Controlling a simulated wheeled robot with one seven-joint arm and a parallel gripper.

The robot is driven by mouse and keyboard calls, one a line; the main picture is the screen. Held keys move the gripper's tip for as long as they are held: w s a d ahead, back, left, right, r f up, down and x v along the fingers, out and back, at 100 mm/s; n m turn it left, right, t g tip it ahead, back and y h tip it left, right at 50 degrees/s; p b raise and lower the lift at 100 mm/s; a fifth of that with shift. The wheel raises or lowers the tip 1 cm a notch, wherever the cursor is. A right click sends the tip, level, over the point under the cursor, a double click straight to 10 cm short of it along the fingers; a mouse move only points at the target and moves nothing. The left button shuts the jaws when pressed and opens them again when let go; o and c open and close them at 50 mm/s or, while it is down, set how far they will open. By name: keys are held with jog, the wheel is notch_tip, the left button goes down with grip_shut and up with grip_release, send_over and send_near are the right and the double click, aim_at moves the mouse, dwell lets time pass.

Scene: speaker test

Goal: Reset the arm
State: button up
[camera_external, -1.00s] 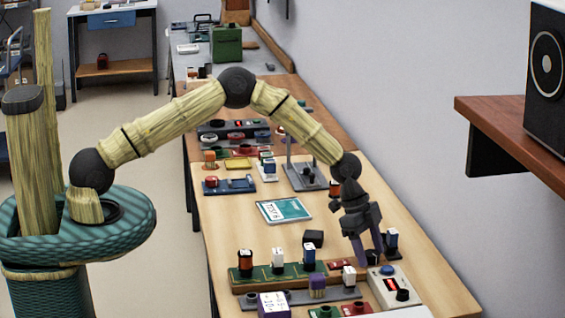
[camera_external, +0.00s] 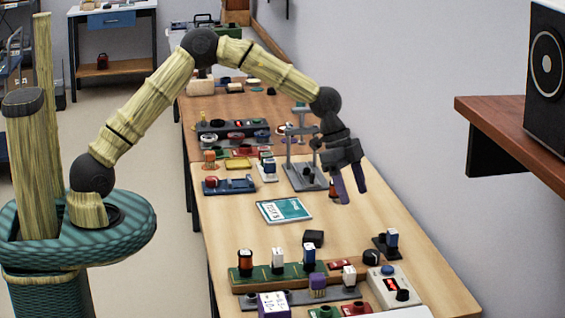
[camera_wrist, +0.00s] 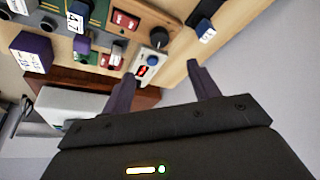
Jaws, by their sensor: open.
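My gripper (camera_external: 350,190) is open and empty. It hangs above the far part of the light wooden table (camera_external: 350,225), to the right of the grey stand (camera_external: 302,165). Its two purple fingers are spread and touch nothing that I can see. In the wrist view my gripper (camera_wrist: 160,85) also shows apart-standing fingers with no object between them. My arm is bent with its elbow high, reaching from the teal base at the left.
A teal booklet (camera_external: 285,209) lies mid-table. Near the front are a green rack (camera_external: 265,272) with upright parts, a white box with a red display (camera_external: 394,288) and a dark block (camera_external: 313,238). A wooden shelf (camera_external: 510,115) with a black speaker (camera_external: 547,70) juts out at right.

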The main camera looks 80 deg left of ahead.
jog(key=shift+v, duration=0.8)
jog(key=s+a+r+n+y+p, duration=0.1)
jog(key=s+n+p, duration=0.1)
jog(key=s, duration=0.8)
jog(key=s+a+r+n+y+p, duration=0.1)
jog(key=s+n, duration=0.3)
jog(key=s, duration=0.7)
jog(key=s+a+r+n+y+p, duration=0.1)
jog(key=s+r+n+p, duration=0.2)
jog(key=s, duration=0.7)
jog(key=shift+s+a+r+n, duration=0.15)
jog(key=shift+s+r+n, duration=0.1)
jog(key=shift+n, duration=0.15)
